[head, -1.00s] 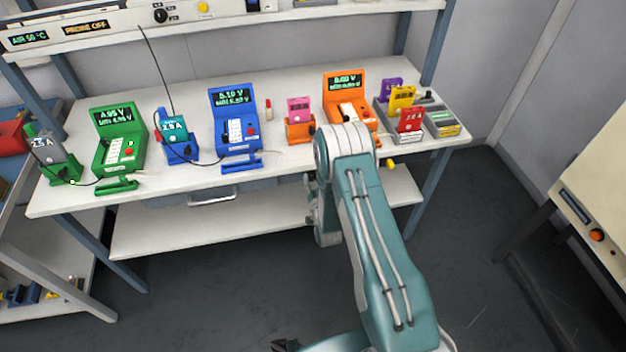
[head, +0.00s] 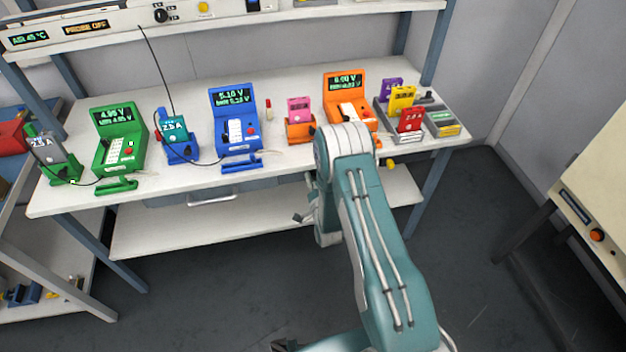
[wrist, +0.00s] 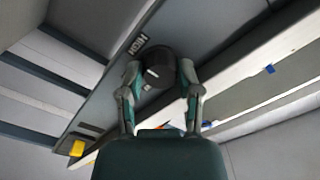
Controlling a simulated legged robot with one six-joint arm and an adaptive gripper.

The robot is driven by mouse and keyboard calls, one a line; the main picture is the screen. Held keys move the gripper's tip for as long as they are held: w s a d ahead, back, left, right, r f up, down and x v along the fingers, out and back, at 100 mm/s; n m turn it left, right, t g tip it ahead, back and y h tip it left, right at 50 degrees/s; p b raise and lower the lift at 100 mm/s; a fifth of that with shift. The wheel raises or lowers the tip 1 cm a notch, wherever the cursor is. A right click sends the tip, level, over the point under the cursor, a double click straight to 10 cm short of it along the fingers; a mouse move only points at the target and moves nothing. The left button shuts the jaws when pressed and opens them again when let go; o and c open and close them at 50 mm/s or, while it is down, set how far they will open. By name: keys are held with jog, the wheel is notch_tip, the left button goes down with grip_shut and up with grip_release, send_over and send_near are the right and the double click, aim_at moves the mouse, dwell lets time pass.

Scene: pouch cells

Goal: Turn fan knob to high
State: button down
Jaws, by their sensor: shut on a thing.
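The fan knob (wrist: 160,72) is round and dark with a small white mark, on a grey panel in the wrist view. A white "HIGH" label (wrist: 138,44) is at its upper left. My gripper (wrist: 161,80) is shut on the knob, with one finger on each side. I cannot tell exactly where the knob's mark points. In the head view, my arm hides the knob and most of my gripper at the bench front.
The white bench (head: 285,158) carries green (head: 120,140), blue (head: 236,120) and orange (head: 350,95) testers with pouch cells. A yellow knob or button (head: 390,164) sits at the bench front, right of my arm. A beige cabinet (head: 590,190) stands at right.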

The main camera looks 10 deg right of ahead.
jog(key=shift+s+f, duration=0.15)
jog(key=shift+f, duration=0.15)
jog(key=shift+c, duration=1.5)
grip_release()
jog(key=shift+r, duration=0.2)
jog(key=s, duration=1.1)
jog(key=shift+s, duration=0.35)
